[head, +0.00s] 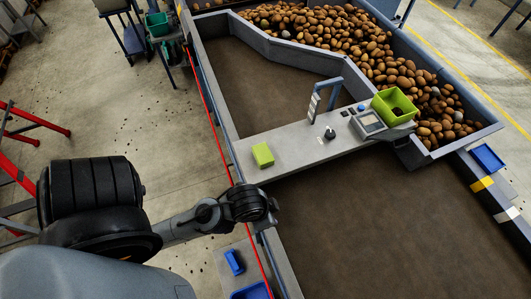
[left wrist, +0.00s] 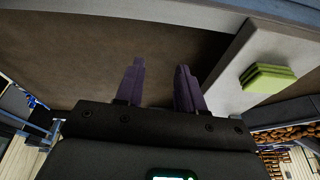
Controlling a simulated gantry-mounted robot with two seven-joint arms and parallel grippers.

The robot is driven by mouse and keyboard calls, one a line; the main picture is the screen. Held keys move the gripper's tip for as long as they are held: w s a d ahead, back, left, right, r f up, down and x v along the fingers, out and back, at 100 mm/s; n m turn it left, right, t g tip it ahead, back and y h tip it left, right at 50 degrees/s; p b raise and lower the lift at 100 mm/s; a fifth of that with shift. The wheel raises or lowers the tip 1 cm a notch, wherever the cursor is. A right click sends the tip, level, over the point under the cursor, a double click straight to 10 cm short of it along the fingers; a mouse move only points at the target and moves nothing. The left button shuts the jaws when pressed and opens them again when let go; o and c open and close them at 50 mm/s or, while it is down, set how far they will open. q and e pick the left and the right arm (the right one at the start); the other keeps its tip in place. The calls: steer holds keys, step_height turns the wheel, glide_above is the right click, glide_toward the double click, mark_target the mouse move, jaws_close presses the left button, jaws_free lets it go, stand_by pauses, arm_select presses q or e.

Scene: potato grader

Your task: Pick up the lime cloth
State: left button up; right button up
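The lime cloth (head: 263,155) is a small folded block lying flat near the left end of the grey crosswise shelf (head: 300,146). In the left wrist view the cloth (left wrist: 268,77) shows at the right, its stacked folds visible, on the pale shelf. My left gripper (left wrist: 160,66) has its two purple fingers apart with nothing between them. They point over the brown belt, to the left of the cloth in that view, and do not touch it. In the head view my left arm ends just below the cloth, and its fingers are hidden. My right gripper is in neither view.
A blue-grey upright handle (head: 325,97), a black knob (head: 330,133), a control box (head: 369,122) and a lime bin (head: 395,107) stand farther right on the shelf. Potatoes (head: 340,30) fill the trough behind. A red line (head: 208,105) runs along the left edge.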

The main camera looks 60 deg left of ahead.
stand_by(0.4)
arm_select(q)
steer(key=o, duration=1)
steer(key=shift+o, duration=0.2)
